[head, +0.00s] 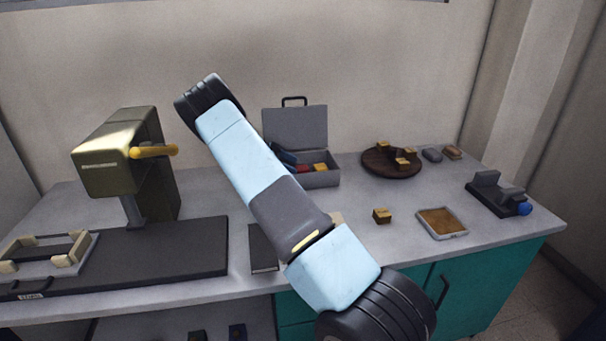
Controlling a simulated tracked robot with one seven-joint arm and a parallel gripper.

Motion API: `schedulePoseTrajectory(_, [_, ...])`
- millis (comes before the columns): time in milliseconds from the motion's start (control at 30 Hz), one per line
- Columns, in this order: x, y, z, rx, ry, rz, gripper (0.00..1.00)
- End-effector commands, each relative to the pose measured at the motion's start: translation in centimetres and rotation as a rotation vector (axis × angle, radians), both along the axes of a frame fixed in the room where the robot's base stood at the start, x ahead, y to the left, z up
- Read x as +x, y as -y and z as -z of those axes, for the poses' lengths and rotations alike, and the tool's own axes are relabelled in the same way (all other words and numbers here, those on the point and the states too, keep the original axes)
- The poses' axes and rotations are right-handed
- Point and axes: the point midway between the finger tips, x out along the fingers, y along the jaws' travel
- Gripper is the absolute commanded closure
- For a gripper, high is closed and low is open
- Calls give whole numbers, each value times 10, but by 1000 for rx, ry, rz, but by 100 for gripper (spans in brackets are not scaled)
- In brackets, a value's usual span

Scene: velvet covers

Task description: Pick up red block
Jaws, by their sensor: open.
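A small red block (303,169) shows inside the open grey case (319,181) at the back middle of the counter. It lies beside a yellow block (320,167) and a dark blue piece (285,157). My arm crosses the picture just left of and in front of the case, and the red block is only partly visible. The case lid stands raised behind it, with a black handle on top. My gripper cannot be seen in this view; only light blue and grey arm links with black joints show.
A green press with a yellow handle (154,151) stands left on a dark base. A round brown board with blocks (373,170) sits right of the case. A loose brown block (382,216), a shallow tray (462,233) and a dark fixture (482,199) are at right.

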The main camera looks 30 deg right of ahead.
Motion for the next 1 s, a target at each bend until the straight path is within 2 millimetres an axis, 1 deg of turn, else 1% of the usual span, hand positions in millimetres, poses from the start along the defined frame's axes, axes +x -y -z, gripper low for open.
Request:
schedulePoseTrajectory(33, [-4, 7, 3, 1, 0, 2, 11])
schedulePoseTrajectory(100, [-8, 14, 8, 2, -2, 2, 11])
schedulePoseTrajectory(200, [-12, 22, 13, 1, 0, 1, 11])
schedulePoseTrajectory(467, [-13, 24, 14, 1, 0, 0, 12])
schedulePoseTrajectory(1000, [-13, 24, 14, 1, 0, 0, 63])
